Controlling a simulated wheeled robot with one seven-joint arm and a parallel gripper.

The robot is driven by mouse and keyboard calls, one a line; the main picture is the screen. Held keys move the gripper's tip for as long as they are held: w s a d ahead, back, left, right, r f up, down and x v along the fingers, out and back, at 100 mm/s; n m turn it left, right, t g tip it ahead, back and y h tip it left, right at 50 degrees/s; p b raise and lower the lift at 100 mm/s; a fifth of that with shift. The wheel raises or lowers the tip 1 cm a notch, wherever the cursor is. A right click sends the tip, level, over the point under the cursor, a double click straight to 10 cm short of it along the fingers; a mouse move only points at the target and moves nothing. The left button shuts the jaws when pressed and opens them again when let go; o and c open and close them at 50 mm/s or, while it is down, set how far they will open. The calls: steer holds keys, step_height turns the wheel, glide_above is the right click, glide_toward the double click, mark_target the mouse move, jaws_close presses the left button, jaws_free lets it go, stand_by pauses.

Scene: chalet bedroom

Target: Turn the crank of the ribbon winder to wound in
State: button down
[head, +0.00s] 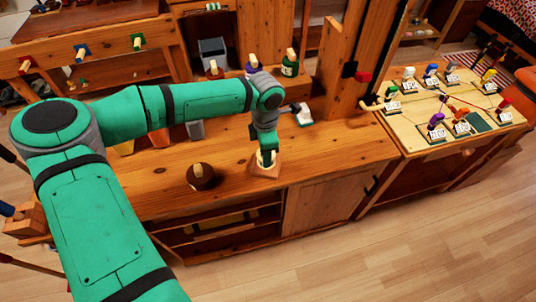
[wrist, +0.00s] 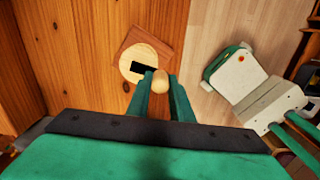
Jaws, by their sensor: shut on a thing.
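The ribbon winder appears to be the square wooden base (head: 263,172) near the front edge of the bench. In the wrist view it is a brown square plate (wrist: 163,38) under a pale round disc (wrist: 133,56) with a black patch on one side. A pale rounded crank knob (wrist: 160,82) stands up beside the disc's edge. My gripper (wrist: 162,88) is shut on this knob, with one green finger on each side. In the head view my gripper (head: 267,157) points down over the base and hides much of it. No ribbon can be made out.
A dark round piece with a pale knob (head: 201,176) stands left of the winder on the bench (head: 160,172). Knobbed pieces (head: 290,63) stand on the raised back ledge. An upright wooden post (head: 350,60) rises to the right. A side table (head: 412,142) holds several small coloured items.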

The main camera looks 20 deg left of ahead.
steer(key=shift+a+m, duration=0.25)
steer(key=shift+m, duration=0.45)
steer(key=c, duration=1.6)
jaws_free()
steer(key=shift+o, duration=0.2)
step_height(320, 180, up, 11)
steer(key=shift+f, duration=0.1)
